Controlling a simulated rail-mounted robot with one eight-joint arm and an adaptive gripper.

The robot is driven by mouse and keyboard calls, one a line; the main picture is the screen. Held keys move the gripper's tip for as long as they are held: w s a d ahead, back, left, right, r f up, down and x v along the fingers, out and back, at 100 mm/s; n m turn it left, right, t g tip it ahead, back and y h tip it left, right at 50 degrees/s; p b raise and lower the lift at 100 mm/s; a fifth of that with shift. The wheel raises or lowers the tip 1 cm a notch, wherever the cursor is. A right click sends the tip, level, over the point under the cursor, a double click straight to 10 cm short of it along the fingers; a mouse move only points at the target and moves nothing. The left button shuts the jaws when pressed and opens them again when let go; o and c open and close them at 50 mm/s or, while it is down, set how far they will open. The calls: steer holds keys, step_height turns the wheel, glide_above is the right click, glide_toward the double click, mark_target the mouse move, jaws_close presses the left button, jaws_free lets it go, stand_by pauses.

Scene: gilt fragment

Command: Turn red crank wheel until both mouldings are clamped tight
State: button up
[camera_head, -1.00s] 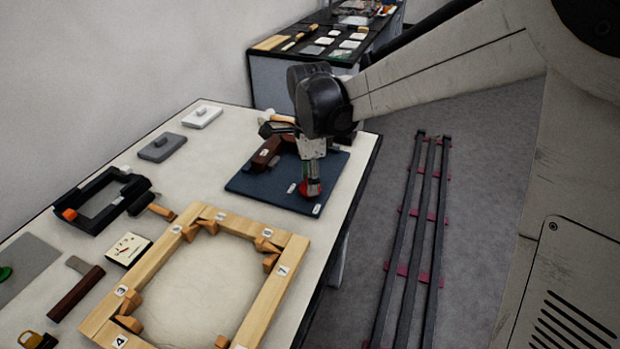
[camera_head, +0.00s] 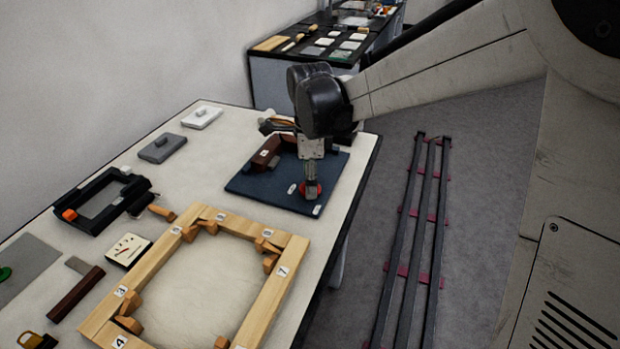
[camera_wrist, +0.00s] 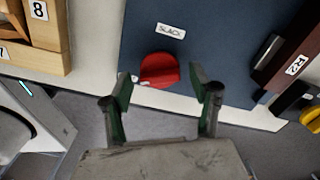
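The red crank wheel (camera_head: 311,190) lies on the dark blue board (camera_head: 262,193), near its front right edge. In the wrist view the red wheel (camera_wrist: 158,70) shows just ahead of my gripper (camera_wrist: 162,88). The fingers are spread, one on each side of the wheel, with visible gaps; contact is not seen. A white label that seems to read SLACK (camera_wrist: 171,31) sits beside the wheel. A dark red-brown moulding (camera_head: 267,151) with a white tag lies on the board; it shows at the right in the wrist view (camera_wrist: 291,58). I cannot clearly make out a second moulding or the clamping.
A wooden frame (camera_head: 158,262) with numbered tags lies in front of the board. A black frame-shaped tool (camera_head: 83,215), a dial gauge (camera_head: 127,250) and a brown-handled tool (camera_head: 77,294) lie to the left. The table's right edge is close to the board.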

step_height(320, 180, up, 12)
stand_by(0.8)
steer(key=s+d+f+n+t, duration=0.2)
steer(key=s+d+n+t, duration=0.1)
steer(key=s+d+n, duration=0.5)
steer(key=s+d+f+n+t, duration=0.2)
steer(key=s+d+n+t, duration=0.2)
steer(key=s+d+n, duration=0.5)
steer(key=s, duration=0.4)
steer(key=shift+s+n, duration=0.4)
